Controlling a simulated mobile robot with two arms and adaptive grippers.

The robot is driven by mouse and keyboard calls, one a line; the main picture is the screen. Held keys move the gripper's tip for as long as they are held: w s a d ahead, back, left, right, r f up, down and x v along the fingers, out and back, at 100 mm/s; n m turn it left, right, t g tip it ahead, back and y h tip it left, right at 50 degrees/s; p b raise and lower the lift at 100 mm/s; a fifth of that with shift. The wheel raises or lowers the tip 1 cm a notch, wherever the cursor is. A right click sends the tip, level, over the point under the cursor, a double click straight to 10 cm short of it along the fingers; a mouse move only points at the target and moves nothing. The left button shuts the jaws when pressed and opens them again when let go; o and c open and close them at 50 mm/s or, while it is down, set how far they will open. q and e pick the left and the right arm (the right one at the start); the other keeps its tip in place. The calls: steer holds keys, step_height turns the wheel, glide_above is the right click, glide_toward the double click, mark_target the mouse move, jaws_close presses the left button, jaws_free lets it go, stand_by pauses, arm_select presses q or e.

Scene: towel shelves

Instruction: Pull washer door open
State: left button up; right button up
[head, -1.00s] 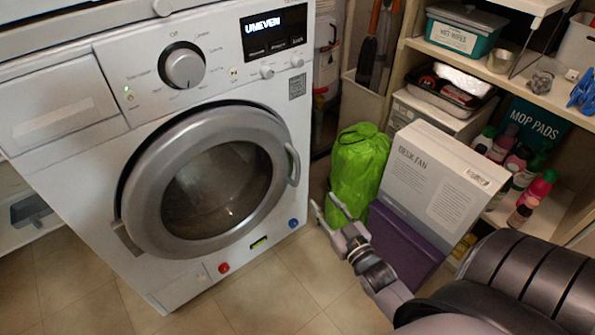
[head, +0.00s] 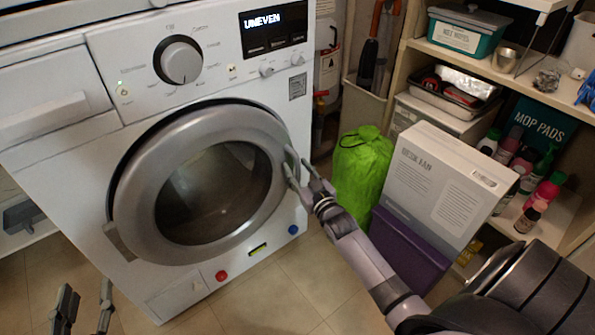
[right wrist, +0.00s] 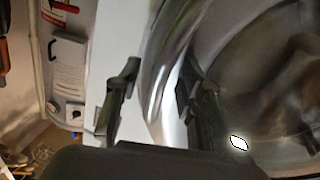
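The washer (head: 70,140) stands at left with its round grey door (head: 138,190) against the front; a dark line shows along the door's upper rim. The door handle (head: 290,165) is at the door's right edge. My right gripper (head: 305,170) is at this handle. In the right wrist view, my right gripper's fingers (right wrist: 155,90) are spread, with the curved metal handle (right wrist: 165,75) between them; I cannot see them clamped on it. My left gripper (head: 85,300) is open and empty at the lower left, in front of the washer.
A green bag (head: 360,170), a desk fan box (head: 430,190) and a purple box (head: 400,245) stand right of the washer, close to my right arm. Shelves (head: 540,90) with bottles and bins are at right. The floor (head: 265,295) before the washer is clear.

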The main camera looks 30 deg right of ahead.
steer(key=shift+w, duration=0.25)
steer(key=shift+c, duration=0.2)
jaws_close()
stand_by(0.6)
